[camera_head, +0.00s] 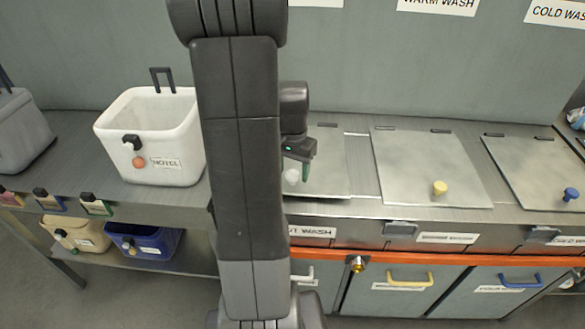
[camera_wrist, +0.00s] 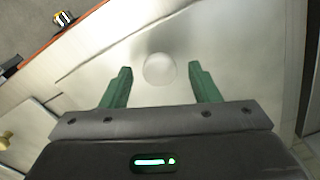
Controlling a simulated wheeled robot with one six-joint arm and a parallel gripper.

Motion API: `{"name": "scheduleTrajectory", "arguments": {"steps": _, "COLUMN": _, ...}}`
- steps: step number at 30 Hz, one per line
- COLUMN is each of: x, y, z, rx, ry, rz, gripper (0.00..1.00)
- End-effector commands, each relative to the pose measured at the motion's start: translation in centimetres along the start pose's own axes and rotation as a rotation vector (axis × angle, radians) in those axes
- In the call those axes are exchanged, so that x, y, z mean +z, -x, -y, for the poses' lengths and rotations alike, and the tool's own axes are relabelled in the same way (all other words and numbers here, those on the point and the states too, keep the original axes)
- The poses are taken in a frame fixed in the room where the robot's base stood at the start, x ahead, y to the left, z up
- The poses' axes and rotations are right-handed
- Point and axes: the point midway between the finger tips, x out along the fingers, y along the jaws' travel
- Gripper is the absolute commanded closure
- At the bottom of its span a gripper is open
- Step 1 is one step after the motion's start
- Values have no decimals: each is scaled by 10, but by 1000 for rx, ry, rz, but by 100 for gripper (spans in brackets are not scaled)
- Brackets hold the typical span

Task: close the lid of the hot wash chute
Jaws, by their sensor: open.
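The hot wash lid (camera_head: 328,172) is a pale metal panel on the counter, partly hidden behind my arm. It looks flat like the lids beside it; I cannot tell whether a small gap remains under it. Its round whitish knob (camera_head: 292,176) is beside my gripper (camera_head: 303,165). In the wrist view the knob (camera_wrist: 160,69) lies between the two green fingers of my gripper (camera_wrist: 160,75), with space on both sides. The gripper is open and holds nothing. The hot wash label (camera_head: 312,231) is on the front edge below the lid.
The warm wash lid (camera_head: 425,165) with a yellow knob (camera_head: 440,187) and the cold wash lid (camera_head: 540,165) with a blue knob (camera_head: 571,194) lie flat to the right. A white bin (camera_head: 115,135) stands left. An orange rail (camera_head: 450,258) runs along the front.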

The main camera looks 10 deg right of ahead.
Motion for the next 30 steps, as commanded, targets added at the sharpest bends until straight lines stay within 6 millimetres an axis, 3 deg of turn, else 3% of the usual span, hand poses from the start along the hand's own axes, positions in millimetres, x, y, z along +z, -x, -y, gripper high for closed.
{"name": "scheduleTrajectory", "arguments": {"steps": 2, "x": 0, "y": 0, "z": 0, "rx": 0, "ry": 0, "rz": 0, "gripper": 48}}
{"name": "scheduleTrajectory", "arguments": {"steps": 10, "x": 0, "y": 0, "z": 0, "rx": 0, "ry": 0, "rz": 0, "gripper": 100}}
{"name": "scheduleTrajectory", "arguments": {"steps": 30, "x": 6, "y": -24, "z": -2, "rx": -28, "ry": 0, "rz": -65, "gripper": 100}}
